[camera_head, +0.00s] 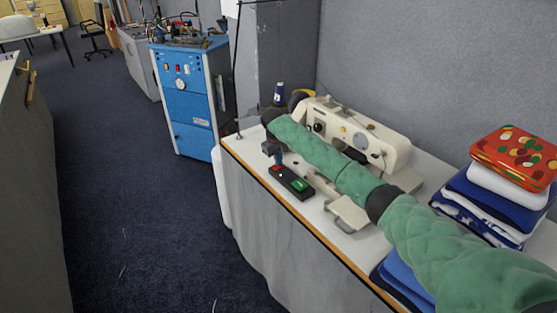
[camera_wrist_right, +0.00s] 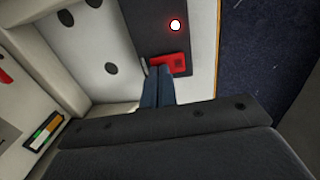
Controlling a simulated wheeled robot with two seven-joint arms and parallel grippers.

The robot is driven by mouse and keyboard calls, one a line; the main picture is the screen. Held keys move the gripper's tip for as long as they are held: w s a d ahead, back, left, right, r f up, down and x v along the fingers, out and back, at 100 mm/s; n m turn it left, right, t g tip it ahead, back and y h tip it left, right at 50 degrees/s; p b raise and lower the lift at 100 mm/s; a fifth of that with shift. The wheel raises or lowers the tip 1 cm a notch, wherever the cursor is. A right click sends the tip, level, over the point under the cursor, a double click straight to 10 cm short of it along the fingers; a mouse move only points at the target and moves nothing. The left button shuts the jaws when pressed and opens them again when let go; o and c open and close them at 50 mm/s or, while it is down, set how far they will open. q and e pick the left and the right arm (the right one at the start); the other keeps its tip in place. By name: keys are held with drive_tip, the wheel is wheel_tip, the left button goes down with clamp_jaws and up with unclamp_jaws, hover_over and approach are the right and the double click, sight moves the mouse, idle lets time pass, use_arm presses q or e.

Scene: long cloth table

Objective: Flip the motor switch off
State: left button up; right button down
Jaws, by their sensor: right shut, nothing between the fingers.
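The motor switch is a black box (camera_head: 291,183) on the white table, beside the sewing machine. My right gripper (camera_head: 279,162) points down at the red end, shut and empty. In the right wrist view its blue fingertips (camera_wrist_right: 157,75) are together at the edge of the red button (camera_wrist_right: 168,63); whether they touch it I cannot tell. A small light (camera_wrist_right: 175,25) glows red-white on the black box there. My left gripper is not in view.
A cream sewing machine (camera_head: 361,132) stands just behind the switch, with my green-sleeved right arm across its front. Stacked fabrics (camera_head: 502,190) lie at the right. The table's front edge (camera_head: 290,210) is close to the switch. A blue cabinet (camera_head: 187,95) stands beyond the table.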

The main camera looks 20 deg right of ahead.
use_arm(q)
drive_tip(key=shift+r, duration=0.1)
use_arm(e)
drive_tip(key=shift+d+f+y+p, duration=0.2)
drive_tip(key=shift+f+y+p, duration=0.1)
drive_tip(key=shift+y, duration=0.2)
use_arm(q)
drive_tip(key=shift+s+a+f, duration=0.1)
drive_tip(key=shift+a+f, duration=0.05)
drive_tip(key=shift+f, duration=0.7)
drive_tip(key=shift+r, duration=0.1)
use_arm(e)
drive_tip(key=shift+s+a, duration=0.1)
drive_tip(key=shift+s+a+p, duration=0.15)
drive_tip(key=shift+a+p, duration=0.2)
drive_tip(key=shift+p, duration=0.15)
drive_tip(key=shift+s+a, duration=0.15)
drive_tip(key=shift+a, duration=0.3)
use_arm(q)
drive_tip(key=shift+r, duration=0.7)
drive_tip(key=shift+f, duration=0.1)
